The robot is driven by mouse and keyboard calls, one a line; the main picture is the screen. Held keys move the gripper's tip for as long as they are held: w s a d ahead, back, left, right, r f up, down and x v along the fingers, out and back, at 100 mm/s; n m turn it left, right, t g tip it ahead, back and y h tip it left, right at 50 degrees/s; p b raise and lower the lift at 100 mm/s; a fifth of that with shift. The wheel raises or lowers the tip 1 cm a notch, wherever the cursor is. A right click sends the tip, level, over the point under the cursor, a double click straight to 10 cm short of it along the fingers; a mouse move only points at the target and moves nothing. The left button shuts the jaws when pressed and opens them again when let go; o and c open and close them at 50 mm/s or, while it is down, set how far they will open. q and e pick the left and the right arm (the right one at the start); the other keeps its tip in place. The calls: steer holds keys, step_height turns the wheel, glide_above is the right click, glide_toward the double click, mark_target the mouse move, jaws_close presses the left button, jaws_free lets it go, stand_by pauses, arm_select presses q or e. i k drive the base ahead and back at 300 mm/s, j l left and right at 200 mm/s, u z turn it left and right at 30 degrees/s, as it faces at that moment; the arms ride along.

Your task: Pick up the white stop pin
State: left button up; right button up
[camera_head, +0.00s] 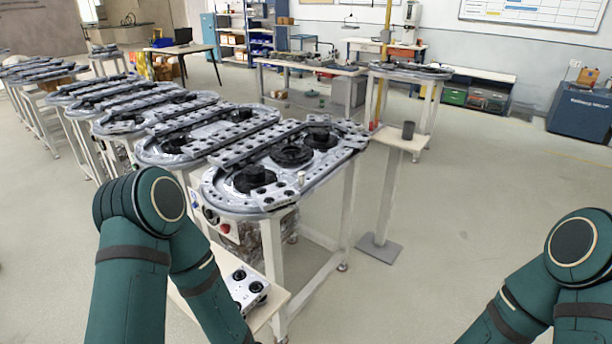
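A small whitish upright pin (301,177), which looks like the white stop pin, stands on the near right edge of the closest ring track (335,166). It is small in the picture and its lower end is hard to make out. Both of my green arms show, the left one at the left front of the track and the right one at the lower right. Both grippers are below the picture's bottom edge, so I cannot see them. No part of either arm in view touches the pin.
A grey cup (408,130) stands on a small pedestal table (388,139) right of the track. A low shelf (282,297) holds a plate with black round parts (246,288). More track tables run back left. The floor at right is clear.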

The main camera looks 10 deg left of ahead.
mark_target(301, 177)
steer(key=i+l+u, duration=0.3)
steer(key=i+l, duration=0.4)
steer(key=l, duration=0.15)
